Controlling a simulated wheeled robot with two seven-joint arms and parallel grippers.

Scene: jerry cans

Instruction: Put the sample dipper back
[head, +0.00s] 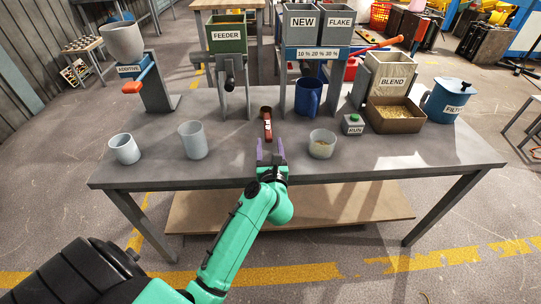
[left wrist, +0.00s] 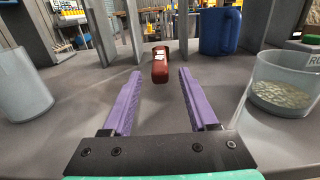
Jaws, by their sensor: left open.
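The sample dipper, a small dark red-brown piece with a pale label (head: 267,127), is on the grey table in front of the gap between the feeder and the NEW/FLAKE stand. Its near end points toward me. In the left wrist view the dipper (left wrist: 160,66) is straight ahead, beyond and between the purple fingers. My left gripper (head: 271,152) is open and empty, just short of the dipper. In the left wrist view the gripper (left wrist: 159,98) has its fingers spread, apart from it. My right gripper is not in view.
A clear cup of pale flakes (head: 322,144) stands close right of the gripper. A blue jug (head: 308,96), a RUN button box (head: 352,124), a brown tray (head: 394,124) and a FILTER jug (head: 447,101) stand behind or right.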

